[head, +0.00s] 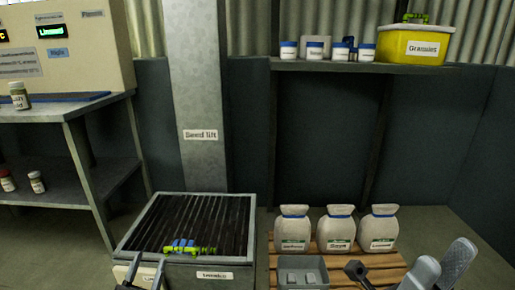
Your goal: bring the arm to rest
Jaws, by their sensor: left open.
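My left gripper (143,273) shows at the bottom left, at the front left corner of the grey crate (225,273). Its two dark fingers stand apart, with nothing seen between them. Its arm is cut off by the bottom edge. A blue and yellow-green object (188,247) lies at the crate's front, to the right of the fingers.
Grey rounded bars (457,260) and a dark piece (357,270) rise at bottom right. A bench (60,112) is left; a shelf (340,66) holds cups and a yellow bin (412,47).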

